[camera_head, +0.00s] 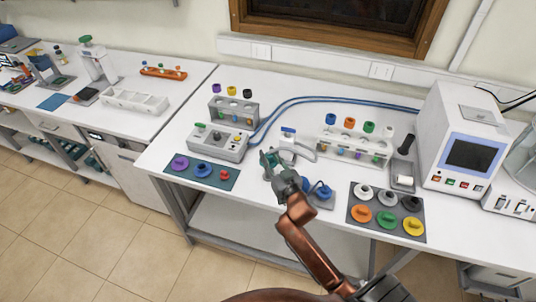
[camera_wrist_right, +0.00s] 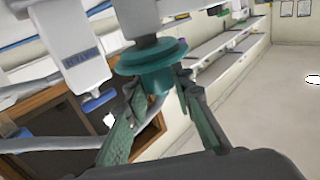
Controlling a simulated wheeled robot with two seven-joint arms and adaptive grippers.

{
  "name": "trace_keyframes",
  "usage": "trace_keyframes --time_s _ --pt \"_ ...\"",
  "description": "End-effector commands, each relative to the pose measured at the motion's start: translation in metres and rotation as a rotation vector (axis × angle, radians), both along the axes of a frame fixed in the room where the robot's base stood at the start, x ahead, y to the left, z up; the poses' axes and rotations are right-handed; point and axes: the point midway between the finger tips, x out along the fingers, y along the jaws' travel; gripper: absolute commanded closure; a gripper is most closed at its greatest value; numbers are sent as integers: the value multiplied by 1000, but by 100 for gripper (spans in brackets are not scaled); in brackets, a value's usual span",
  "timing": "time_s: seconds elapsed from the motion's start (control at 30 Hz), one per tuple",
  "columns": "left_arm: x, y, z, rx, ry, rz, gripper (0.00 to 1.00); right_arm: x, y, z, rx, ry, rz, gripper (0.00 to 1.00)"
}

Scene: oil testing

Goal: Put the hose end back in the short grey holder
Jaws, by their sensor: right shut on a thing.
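My right gripper (camera_head: 268,160) is over the front middle of the bench, with its arm coming up from below. In the right wrist view its green fingers (camera_wrist_right: 165,112) are shut on a teal stepped collar (camera_wrist_right: 150,78) with a grey stem, which may be the hose end. A valve with a blue handle (camera_head: 288,131) stands just behind the gripper, and a short grey tube (camera_head: 305,152) bends to its right. I cannot clearly pick out the short grey holder; the gripper and arm cover part of that area. My left gripper is not in view.
A grey box with knobs (camera_head: 218,143) and a teal mat (camera_head: 228,183) are left of the gripper. Blue knobs (camera_head: 323,190) sit close right.

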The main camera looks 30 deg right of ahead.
Motion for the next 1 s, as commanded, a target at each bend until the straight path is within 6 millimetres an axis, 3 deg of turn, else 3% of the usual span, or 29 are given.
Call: trace_keyframes --time_s 1.0 --pt "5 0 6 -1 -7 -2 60 -1 0 1 0 -2 1 100"
